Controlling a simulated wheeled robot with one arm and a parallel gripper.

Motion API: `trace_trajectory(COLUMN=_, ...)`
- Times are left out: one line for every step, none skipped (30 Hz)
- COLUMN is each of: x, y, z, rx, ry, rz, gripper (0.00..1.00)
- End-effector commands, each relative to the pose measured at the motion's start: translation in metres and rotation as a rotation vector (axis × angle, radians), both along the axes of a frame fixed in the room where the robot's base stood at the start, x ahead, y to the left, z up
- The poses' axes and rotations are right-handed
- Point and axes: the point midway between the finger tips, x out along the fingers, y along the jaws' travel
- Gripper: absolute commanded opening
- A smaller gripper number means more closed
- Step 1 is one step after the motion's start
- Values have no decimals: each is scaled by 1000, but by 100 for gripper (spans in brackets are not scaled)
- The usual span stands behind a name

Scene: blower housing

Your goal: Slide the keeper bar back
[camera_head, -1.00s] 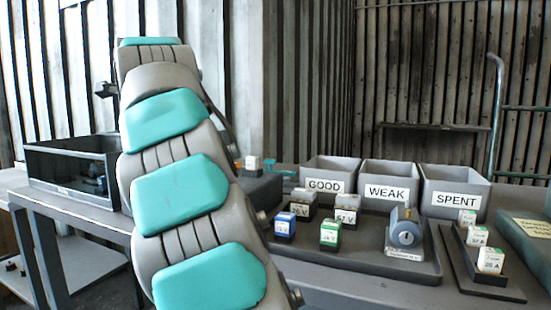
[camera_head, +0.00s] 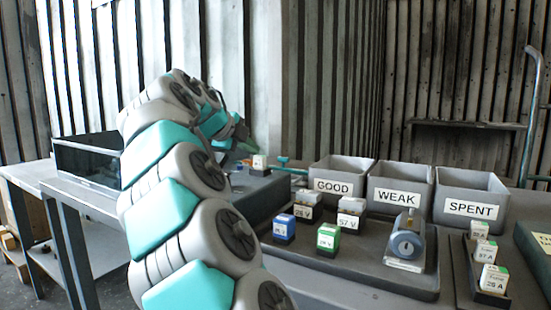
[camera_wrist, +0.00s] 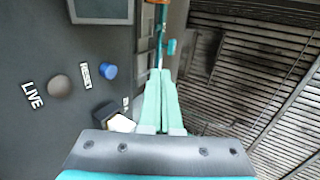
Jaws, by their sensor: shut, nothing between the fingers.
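In the wrist view my gripper (camera_wrist: 160,73) is shut and empty, its two pale teal fingers together. The fingertips point at a thin teal bar (camera_wrist: 161,38) with a small teal knob (camera_wrist: 171,47), along the edge of a dark panel (camera_wrist: 40,140). The bar looks like the keeper bar. I cannot tell whether the fingertips touch it. In the head view a teal handle (camera_head: 283,160) and rod show behind the dark housing (camera_head: 255,190). My gripper's fingers are not clear there.
The panel carries a blue button (camera_wrist: 109,71) by "RESET", a grey button (camera_wrist: 59,86) by "LIVE" and a screen (camera_wrist: 100,8). A block with a white top (camera_wrist: 122,123) sits near my fingers. Bins (camera_head: 398,188) and a tray (camera_head: 350,262) with labelled blocks stand right of my arm.

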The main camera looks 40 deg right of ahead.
Motion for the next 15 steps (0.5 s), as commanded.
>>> trace_trajectory(x=0, y=-1, z=0, rx=0, ry=0, rz=0, gripper=0)
trace_trajectory(x=0, y=-2, z=-1, rx=1, ry=0, rz=0, gripper=0)
trace_trajectory(x=1, y=-4, z=-2, rx=1, ry=1, rz=-1, gripper=0)
trace_trajectory(x=2, y=-5, z=-3, rx=2, ry=1, rz=-1, gripper=0)
trace_trajectory(x=3, y=-8, z=-5, rx=1, ry=2, rz=-2, gripper=0)
trace_trajectory(x=4, y=-12, z=-7, rx=1, ry=2, rz=-3, gripper=0)
trace_trajectory(x=5, y=-16, z=-9, rx=1, ry=2, rz=-3, gripper=0)
trace_trajectory(x=7, y=-20, z=-11, rx=2, ry=1, rz=-3, gripper=0)
trace_trajectory(x=9, y=-26, z=-15, rx=2, ry=1, rz=-3, gripper=0)
trace_trajectory(x=11, y=-30, z=-18, rx=2, ry=3, rz=-3, gripper=0)
trace_trajectory(x=13, y=-35, z=-21, rx=3, ry=3, rz=-3, gripper=0)
trace_trajectory(x=15, y=-42, z=-25, rx=4, ry=3, rz=-5, gripper=0)
trace_trajectory(x=17, y=-47, z=-28, rx=3, ry=3, rz=-5, gripper=0)
trace_trajectory(x=20, y=-51, z=-31, rx=2, ry=3, rz=-3, gripper=0)
trace_trajectory(x=23, y=-57, z=-35, rx=2, ry=2, rz=-2, gripper=0)
